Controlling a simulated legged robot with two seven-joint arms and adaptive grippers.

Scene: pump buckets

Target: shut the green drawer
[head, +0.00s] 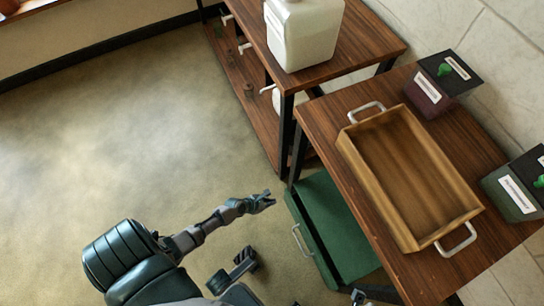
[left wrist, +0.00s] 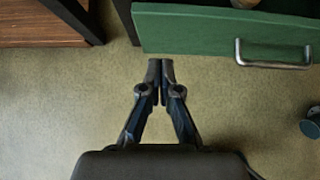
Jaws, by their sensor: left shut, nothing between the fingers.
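The green drawer (head: 333,226) sticks out from under the wooden table, open toward the left, with a metal handle (head: 301,239) on its front. In the left wrist view the drawer front (left wrist: 200,30) spans the top right, with its handle (left wrist: 272,55) at the right. My left gripper (head: 268,199) is just left of the drawer's far front corner. In the left wrist view its fingers (left wrist: 161,66) are together and empty, just short of the drawer front near its left end.
A wooden tray (head: 350,150) with metal handles lies on the table (head: 316,122) above the drawer. A dark red box (head: 428,90) and a green box (head: 512,192) stand along the wall side. A second table (head: 369,42) holds a white container (head: 303,38). Floor at left is clear.

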